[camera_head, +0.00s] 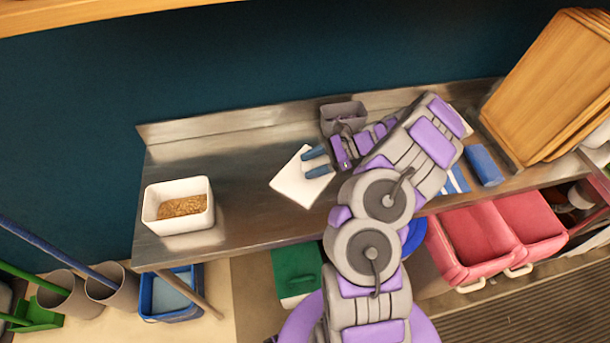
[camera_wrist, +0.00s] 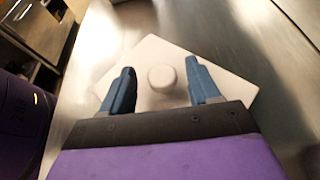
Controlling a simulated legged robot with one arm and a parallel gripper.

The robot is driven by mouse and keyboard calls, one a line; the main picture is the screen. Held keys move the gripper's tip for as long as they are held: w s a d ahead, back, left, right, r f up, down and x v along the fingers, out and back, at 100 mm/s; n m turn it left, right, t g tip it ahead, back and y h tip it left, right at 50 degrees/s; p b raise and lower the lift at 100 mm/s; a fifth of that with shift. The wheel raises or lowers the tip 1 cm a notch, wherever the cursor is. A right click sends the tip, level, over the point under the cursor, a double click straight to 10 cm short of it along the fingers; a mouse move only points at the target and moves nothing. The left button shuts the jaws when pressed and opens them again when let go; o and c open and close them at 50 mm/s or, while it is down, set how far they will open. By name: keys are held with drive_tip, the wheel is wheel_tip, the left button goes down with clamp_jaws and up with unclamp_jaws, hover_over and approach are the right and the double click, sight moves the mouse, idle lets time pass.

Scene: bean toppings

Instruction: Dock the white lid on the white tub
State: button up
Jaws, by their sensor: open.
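The white tub (camera_head: 178,222) stands open on the left part of the steel counter, with brown grainy contents inside. The white lid (camera_head: 291,188) lies flat on the counter to the right of the tub, apart from it. In the wrist view the lid (camera_wrist: 148,52) shows a round white knob (camera_wrist: 162,79) at its middle. My gripper (camera_head: 317,162) is over the lid. In the wrist view my gripper (camera_wrist: 160,84) is open, with one blue finger on each side of the knob.
A grey container (camera_head: 343,113) stands behind my gripper against the backsplash. A blue item (camera_head: 484,165) and wooden boards (camera_head: 550,85) are at the right. The steel counter (camera_head: 240,185) is clear between tub and lid.

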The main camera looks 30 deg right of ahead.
drive_tip(key=shift+w+a+f, duration=0.35)
drive_tip(key=shift+a+f, duration=0.25)
drive_tip(key=shift+a, duration=0.15)
drive_tip(key=shift+d, duration=0.3)
drive_tip(key=shift+c, duration=0.2)
drive_tip(key=shift+a, duration=0.4)
drive_tip(key=c, duration=0.6)
drive_tip(key=shift+d, duration=0.25)
clamp_jaws()
